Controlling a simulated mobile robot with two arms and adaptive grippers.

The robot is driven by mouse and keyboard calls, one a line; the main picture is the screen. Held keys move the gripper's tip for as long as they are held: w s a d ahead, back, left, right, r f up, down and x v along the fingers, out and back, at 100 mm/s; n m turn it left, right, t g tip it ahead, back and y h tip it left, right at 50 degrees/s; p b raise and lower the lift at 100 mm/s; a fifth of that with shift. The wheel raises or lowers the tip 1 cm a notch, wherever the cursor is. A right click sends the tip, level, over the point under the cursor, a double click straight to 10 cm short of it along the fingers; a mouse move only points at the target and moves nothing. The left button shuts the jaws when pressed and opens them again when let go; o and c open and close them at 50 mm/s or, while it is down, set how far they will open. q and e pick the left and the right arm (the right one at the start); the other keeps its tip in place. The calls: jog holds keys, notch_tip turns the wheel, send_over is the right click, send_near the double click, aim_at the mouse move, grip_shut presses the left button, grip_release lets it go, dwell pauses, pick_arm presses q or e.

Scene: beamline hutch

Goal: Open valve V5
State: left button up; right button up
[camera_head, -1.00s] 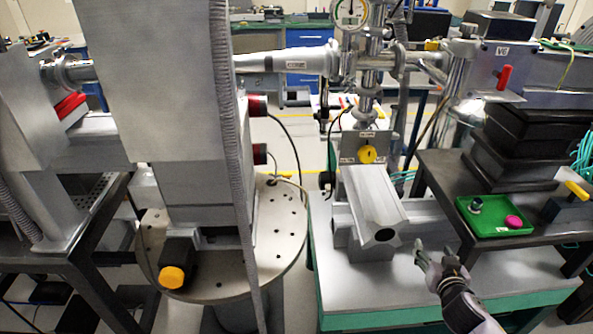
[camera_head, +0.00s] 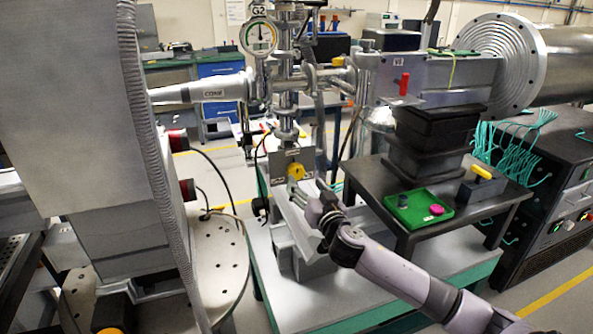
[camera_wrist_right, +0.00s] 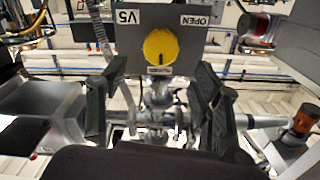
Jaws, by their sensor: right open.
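Valve V5 shows as a round yellow knob (camera_head: 295,170) on a small grey panel (camera_head: 275,165) below the vertical pipe with the gauge. In the right wrist view the knob (camera_wrist_right: 160,46) faces me, with a dark mark at its lower middle. Labels "V5" (camera_wrist_right: 128,17) and "OPEN" (camera_wrist_right: 195,20) are on its panel (camera_wrist_right: 203,43). My right gripper (camera_head: 312,200) is just in front of and below the knob. In the wrist view its fingers (camera_wrist_right: 160,100) are apart, with the knob between and beyond them, and nothing is held. My left gripper is not in view.
A black table (camera_head: 400,240) to the right carries a green tray (camera_head: 440,219) with small parts and a yellow-handled block (camera_head: 480,185). A red handle (camera_head: 404,84) stands above. A large grey housing (camera_head: 70,110) fills the left. A gauge (camera_head: 259,37) tops the pipe.

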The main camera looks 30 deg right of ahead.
aim_at(298, 173)
jog(key=x, duration=0.7)
jog(key=shift+w+p, duration=0.4)
jog(key=shift+c, duration=0.5)
jog(key=c, duration=1)
jog(key=shift+c, duration=0.3)
